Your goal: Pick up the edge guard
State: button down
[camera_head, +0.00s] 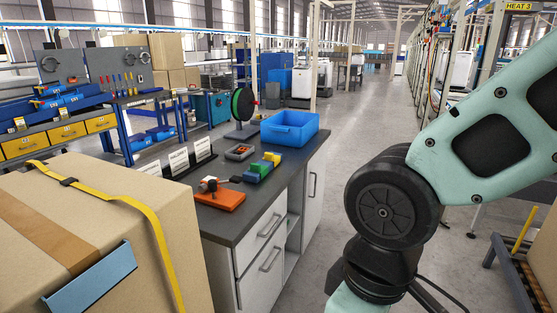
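The edge guard appears to be the flat blue angled piece (92,279) at the lower left. It lies along the top front edge of a large cardboard box (175,235). A yellow strap (150,212) with a dark buckle (68,182) runs over the box, to the right of the blue piece. My arm shows at the right, in pale green and black. My gripper is out of view. Nothing of mine touches the box in this view.
A dark-topped workbench (262,205) stands behind the box. It holds a blue bin (290,128), an orange block fixture (220,197), a spool (242,104) and small signs (179,161). The grey floor between bench and arm is open.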

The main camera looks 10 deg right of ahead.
aim_at(270, 157)
jog(key=i+l, duration=0.25)
jog(key=i, duration=0.2)
jog(key=i+l, duration=0.3)
jog(key=i, duration=0.15)
jog(key=i+l, duration=0.25)
jog(key=i, duration=0.2)
jog(key=i+l, duration=0.3)
jog(key=i, duration=0.2)
jog(key=i+l+u, duration=0.9)
jog(key=u, duration=0.3)
jog(key=k+j, duration=0.05)
